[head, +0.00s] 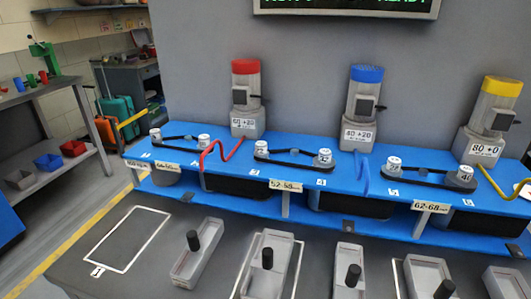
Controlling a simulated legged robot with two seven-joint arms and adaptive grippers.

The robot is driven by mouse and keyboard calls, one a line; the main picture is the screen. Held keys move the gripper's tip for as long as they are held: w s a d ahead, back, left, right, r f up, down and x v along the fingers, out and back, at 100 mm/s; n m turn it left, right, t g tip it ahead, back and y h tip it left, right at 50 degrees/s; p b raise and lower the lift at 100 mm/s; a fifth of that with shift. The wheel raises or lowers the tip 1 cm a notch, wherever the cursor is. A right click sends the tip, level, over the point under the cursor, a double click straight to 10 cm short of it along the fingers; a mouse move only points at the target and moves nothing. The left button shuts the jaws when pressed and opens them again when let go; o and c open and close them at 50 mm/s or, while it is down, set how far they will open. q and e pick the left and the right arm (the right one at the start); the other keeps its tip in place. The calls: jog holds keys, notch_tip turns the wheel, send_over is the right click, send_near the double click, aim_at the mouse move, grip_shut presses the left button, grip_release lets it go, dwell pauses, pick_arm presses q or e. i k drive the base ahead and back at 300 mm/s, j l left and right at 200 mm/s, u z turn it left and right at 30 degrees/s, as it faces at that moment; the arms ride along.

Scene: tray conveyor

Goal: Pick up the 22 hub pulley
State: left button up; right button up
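Several pulleys with white numbered caps stand in pairs on the blue bench (225,157), each pair joined by a black belt. The left pair has a left pulley (155,135) and a right pulley (203,141). The middle pair has a left pulley (261,149) and a right pulley (324,156). The right pair has a left pulley (394,164) and a right pulley (465,175). The cap numbers are too small to read surely, so I cannot tell which is the 22 hub pulley. Neither of my grippers is in view.
Motor units with red (245,67), blue (367,74) and yellow (502,86) tops stand behind the bench. Several grey trays with black posts, such as the left tray (185,268), lie on the dark surface in front. A white-outlined area (105,262) there is empty.

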aim_at(261, 150)
jog(key=i+j, duration=0.1)
jog(key=j, duration=0.4)
jog(key=i+j, duration=0.1)
jog(key=j, duration=0.45)
jog(key=i+j, duration=0.1)
jog(key=j, duration=0.4)
jog(key=j+z, duration=0.25)
jog(key=j, duration=0.4)
jog(key=j+z, duration=0.25)
jog(key=j, duration=0.4)
jog(key=k, duration=0.05)
